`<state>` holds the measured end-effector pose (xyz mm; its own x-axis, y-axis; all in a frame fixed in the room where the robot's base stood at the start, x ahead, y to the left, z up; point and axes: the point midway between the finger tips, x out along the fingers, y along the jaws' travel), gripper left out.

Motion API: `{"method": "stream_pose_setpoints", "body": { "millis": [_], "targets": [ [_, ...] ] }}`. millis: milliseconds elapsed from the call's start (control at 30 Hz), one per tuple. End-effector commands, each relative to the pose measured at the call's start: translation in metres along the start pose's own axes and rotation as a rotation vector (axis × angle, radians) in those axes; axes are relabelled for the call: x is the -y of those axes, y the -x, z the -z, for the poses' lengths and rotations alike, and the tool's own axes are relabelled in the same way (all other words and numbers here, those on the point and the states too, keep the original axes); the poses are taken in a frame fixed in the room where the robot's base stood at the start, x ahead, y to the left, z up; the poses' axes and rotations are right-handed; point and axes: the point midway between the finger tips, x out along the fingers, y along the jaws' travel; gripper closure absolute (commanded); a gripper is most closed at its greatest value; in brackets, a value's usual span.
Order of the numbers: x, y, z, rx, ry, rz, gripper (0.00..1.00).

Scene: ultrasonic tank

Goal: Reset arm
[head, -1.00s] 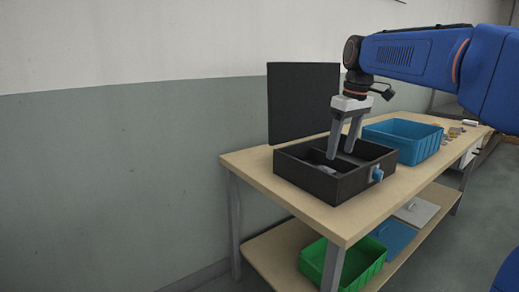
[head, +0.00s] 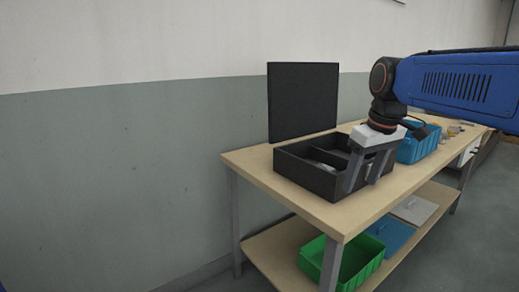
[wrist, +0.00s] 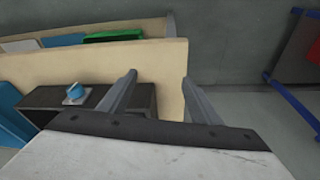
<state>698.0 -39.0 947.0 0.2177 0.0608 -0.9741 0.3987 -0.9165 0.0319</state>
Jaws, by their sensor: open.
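My blue arm comes in from the right in the head view. My gripper (head: 361,183) points down with its two grey fingers apart and nothing between them. It is at the front right side of the black tank box (head: 310,183) and covers part of its wall. In the wrist view the fingers of my gripper (wrist: 158,92) are spread, with wooden table top between them. A grey item (head: 322,167) lies inside the box, too small to identify.
The box stands on a wooden table (head: 255,163) with a black panel (head: 303,102) behind it. A blue bin (head: 420,146) stands to its right. Small items lie farther right.

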Motion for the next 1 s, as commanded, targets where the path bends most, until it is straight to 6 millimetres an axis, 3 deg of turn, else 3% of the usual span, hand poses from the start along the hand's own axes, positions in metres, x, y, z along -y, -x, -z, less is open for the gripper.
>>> {"method": "stream_pose_setpoints", "body": {
  "millis": [100,367,600,800,1000],
  "targets": [
    [0.01,-0.012,-0.042,-0.025,-0.064,-0.02,0.42],
    [0.031,-0.051,-0.125,-0.084,-0.2,-0.059,0.42],
    [0.049,-0.097,-0.195,-0.14,-0.318,-0.085,0.42],
    [0.059,-0.126,-0.231,-0.17,-0.38,-0.097,0.42],
    [0.061,-0.134,-0.239,-0.179,-0.398,-0.1,0.42]
  ]
}}
